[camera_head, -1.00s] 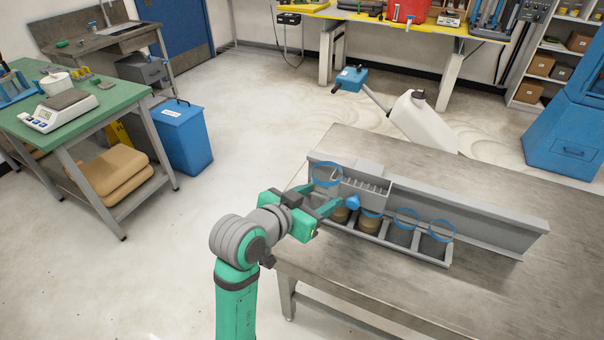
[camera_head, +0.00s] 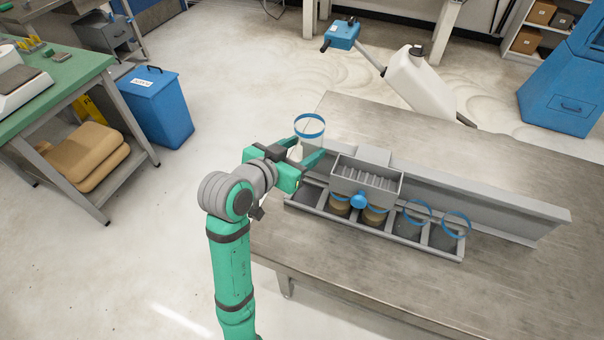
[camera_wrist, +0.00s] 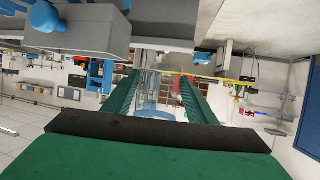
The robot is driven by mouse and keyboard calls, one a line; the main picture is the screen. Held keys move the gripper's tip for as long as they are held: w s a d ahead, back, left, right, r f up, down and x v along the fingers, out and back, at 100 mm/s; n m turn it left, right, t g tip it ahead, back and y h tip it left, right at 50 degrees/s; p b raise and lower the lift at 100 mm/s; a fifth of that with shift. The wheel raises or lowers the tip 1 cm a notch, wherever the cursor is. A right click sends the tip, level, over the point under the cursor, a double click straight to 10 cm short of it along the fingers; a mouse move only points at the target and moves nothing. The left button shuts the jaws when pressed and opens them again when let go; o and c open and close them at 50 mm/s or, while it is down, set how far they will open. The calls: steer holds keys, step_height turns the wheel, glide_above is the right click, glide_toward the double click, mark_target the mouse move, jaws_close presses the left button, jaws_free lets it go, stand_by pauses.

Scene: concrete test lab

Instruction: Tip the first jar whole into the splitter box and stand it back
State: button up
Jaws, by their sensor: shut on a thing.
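My gripper (camera_head: 308,160) is shut on a clear jar with a blue rim (camera_head: 309,126), held above the rack's left end, left of the splitter box. The jar looks about upright, rim up; I see no brown material in it. In the wrist view the clear jar (camera_wrist: 158,95) is between my two green fingers. The grey splitter box (camera_head: 366,187), with inner slats and a blue knob, sits over the rack (camera_head: 400,238). Two jars with brown material (camera_head: 341,207) (camera_head: 374,216) are partly hidden under it. Two blue-rimmed jars (camera_head: 417,214) (camera_head: 455,226) to the right look empty.
The rack stands on a steel table (camera_head: 500,175), with a long grey rail (camera_head: 500,205) behind it. A white canister (camera_head: 422,88) stands beyond the table. A green bench (camera_head: 50,65) and blue bin (camera_head: 160,105) are at left. The table's right side is clear.

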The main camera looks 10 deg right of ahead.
steer(key=shift+s+f, duration=0.1)
steer(key=shift+f, duration=6.75)
steer(key=shift+s+d+f, duration=0.1)
steer(key=shift+s+f, duration=0.05)
steer(key=shift+f, duration=0.9)
steer(key=shift+f, duration=0.1)
steer(key=shift+s+a, duration=0.1)
steer(key=shift+a, duration=0.15)
steer(key=shift+s+d+f, duration=0.1)
steer(key=shift+d+f, duration=0.05)
steer(key=shift+f, duration=0.05)
